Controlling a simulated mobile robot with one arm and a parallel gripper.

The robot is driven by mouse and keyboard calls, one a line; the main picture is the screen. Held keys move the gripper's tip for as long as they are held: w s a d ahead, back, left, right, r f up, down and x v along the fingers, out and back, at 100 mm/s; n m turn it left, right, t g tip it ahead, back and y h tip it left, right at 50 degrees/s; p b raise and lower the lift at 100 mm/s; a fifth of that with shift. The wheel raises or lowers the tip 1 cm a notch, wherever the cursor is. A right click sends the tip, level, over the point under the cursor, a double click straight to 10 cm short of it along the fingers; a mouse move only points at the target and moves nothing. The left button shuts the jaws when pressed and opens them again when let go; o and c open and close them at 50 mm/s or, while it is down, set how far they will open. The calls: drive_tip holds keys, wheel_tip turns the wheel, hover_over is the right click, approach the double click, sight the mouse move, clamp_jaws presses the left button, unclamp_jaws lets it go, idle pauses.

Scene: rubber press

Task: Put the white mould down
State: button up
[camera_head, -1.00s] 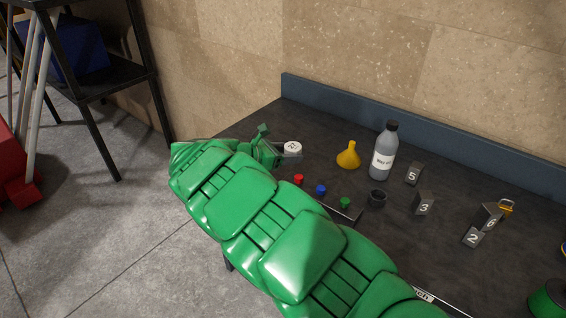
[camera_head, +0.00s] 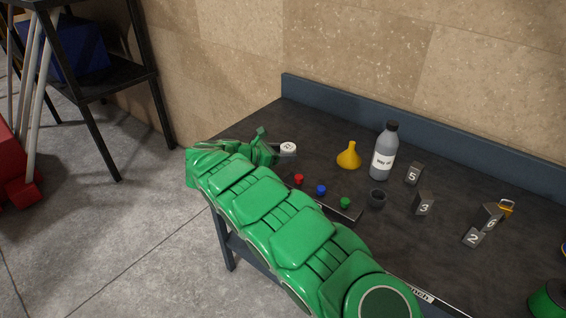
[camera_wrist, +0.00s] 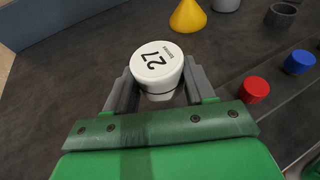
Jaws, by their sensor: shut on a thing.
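The white mould (camera_wrist: 157,62) is a short round piece with "27" on its top. In the wrist view it sits upright between the two grey fingers of my gripper (camera_wrist: 158,90), which is shut on it. In the head view the white mould (camera_head: 288,147) shows at the end of my green gripper (camera_head: 279,152), over the far left part of the dark table (camera_head: 300,120). I cannot tell whether its base touches the tabletop.
Red (camera_head: 299,179), blue (camera_head: 321,189) and green (camera_head: 345,202) knobs line the front edge. A yellow funnel (camera_head: 349,157), a grey bottle (camera_head: 382,155), a dark ring (camera_head: 377,198) and several numbered blocks stand to the right. Tabletop behind the mould is clear.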

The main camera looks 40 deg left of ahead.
sight(283, 168)
drive_tip(key=shift+w+a+f, duration=0.25)
drive_tip(key=shift+f, duration=0.2)
drive_tip(key=shift+w+a+f, duration=0.2)
drive_tip(key=shift+a+f, duration=0.05)
drive_tip(key=shift+f, duration=0.15)
drive_tip(key=shift+f, duration=0.1)
drive_tip(key=shift+w+a+f, duration=0.2)
drive_tip(key=shift+w+f, duration=0.05)
drive_tip(key=shift+f, duration=1.5)
drive_tip(key=shift+f, duration=0.15)
drive_tip(key=o, duration=1.3)
